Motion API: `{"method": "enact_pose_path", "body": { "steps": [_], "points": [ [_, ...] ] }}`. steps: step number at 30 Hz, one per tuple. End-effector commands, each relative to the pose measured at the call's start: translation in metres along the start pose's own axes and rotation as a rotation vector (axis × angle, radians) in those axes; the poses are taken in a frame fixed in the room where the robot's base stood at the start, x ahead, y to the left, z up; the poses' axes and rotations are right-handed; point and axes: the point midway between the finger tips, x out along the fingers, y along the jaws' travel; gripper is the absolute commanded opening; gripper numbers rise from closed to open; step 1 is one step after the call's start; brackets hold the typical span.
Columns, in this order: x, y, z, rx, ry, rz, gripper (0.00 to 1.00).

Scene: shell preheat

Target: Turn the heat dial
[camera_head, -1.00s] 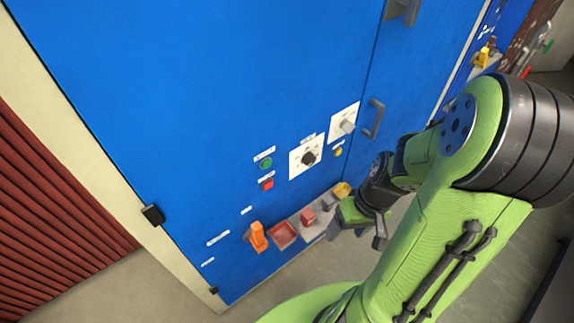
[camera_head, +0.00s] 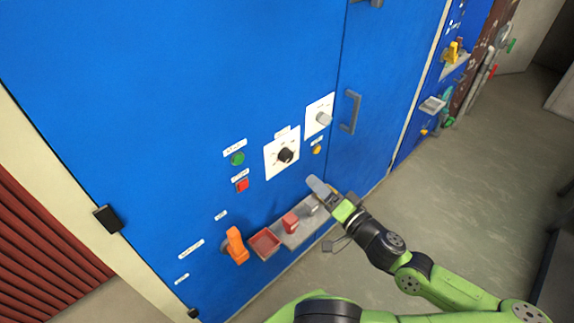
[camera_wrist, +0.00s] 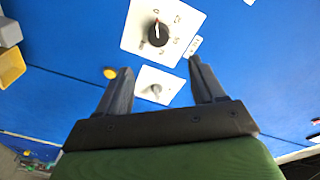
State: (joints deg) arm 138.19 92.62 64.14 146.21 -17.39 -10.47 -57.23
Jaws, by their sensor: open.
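The black dial knob (camera_head: 285,155) sits on a white plate on the blue cabinet front. In the wrist view the black knob (camera_wrist: 158,34) has a printed scale around it. A grey knob (camera_head: 323,118) sits on a smaller white plate to its right; it also shows in the wrist view (camera_wrist: 155,90). I cannot read which plate is labelled heat. My gripper (camera_head: 318,213) is open and empty, below the knobs by the shelf. In the wrist view my gripper (camera_wrist: 160,65) has its fingers spread, with the grey knob seen between them and the black knob beyond.
A shelf (camera_head: 312,236) below holds a red block (camera_head: 290,222) and a red tray (camera_head: 264,243). An orange handle (camera_head: 236,246) is at left. Green (camera_head: 237,158) and red (camera_head: 242,185) buttons and a door handle (camera_head: 350,111) flank the knobs. Floor at right is clear.

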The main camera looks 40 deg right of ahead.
Motion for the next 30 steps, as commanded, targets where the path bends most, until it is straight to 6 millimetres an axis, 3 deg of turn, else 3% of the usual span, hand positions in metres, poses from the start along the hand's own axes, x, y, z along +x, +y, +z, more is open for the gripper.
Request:
{"method": "enact_pose_path", "body": {
  "steps": [3, 12, 21, 30],
  "points": [
    [0.024, 0.008, 0.007, -0.005, -0.008, 0.0, 0.68],
    [0.047, 0.007, 0.007, -0.007, -0.009, 0.001, 0.68],
    [0.113, 0.001, 0.003, -0.001, -0.004, -0.002, 0.68],
    [0.125, 0.002, 0.002, 0.001, -0.003, 0.001, 0.68]
  ]
}}
